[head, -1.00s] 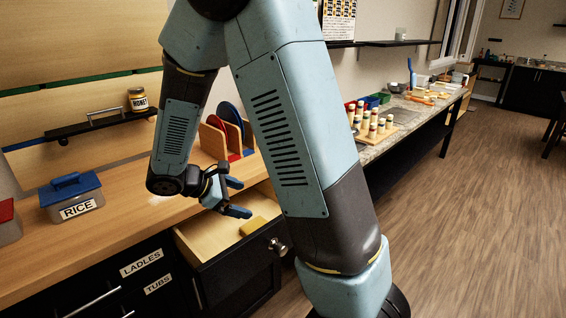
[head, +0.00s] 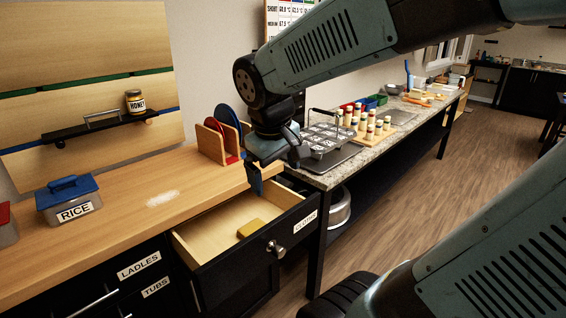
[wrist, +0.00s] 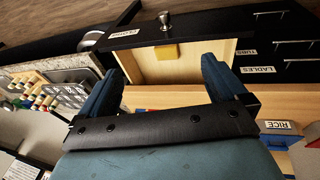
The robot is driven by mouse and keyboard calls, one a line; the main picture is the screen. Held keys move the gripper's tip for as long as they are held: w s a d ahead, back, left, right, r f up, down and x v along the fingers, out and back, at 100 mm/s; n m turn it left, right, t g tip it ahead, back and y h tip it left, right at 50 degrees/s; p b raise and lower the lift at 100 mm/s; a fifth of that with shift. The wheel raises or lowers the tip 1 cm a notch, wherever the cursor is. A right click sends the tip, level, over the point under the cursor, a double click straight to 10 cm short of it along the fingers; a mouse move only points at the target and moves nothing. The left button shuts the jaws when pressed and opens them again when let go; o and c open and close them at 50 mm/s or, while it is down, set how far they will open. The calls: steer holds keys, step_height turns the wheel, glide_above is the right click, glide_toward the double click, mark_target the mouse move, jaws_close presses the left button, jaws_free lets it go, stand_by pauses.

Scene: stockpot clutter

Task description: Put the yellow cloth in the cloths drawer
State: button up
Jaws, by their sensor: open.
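The yellow cloth (head: 252,227) lies folded on the floor of the open cloths drawer (head: 222,222), near its front panel. It also shows in the wrist view (wrist: 166,52), between my fingers but farther off. The drawer is pulled out, and its front carries a label and a round knob (head: 276,249). My gripper (head: 270,172) is above the back right of the drawer, pointing down, apart from the cloth. In the wrist view its two blue fingers (wrist: 158,80) are spread with nothing between them.
A rice tin (head: 70,203) stands on the wooden counter (head: 130,228). A rack with plates (head: 222,135) stands behind the drawer. A metal caddy (head: 325,135) and several bottles are on the stone counter to the right. The ladles and tubs drawers (head: 140,275) are shut.

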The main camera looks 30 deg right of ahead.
steer(key=s+r+m+t+y, duration=0.2)
steer(key=s+r+m, duration=0.1)
steer(key=s+r, duration=0.1)
steer(key=shift+s+a+t, duration=0.3)
steer(key=shift+a+t, duration=0.05)
steer(key=shift+t, duration=0.05)
steer(key=shift+c, duration=0.5)
stand_by(0.5)
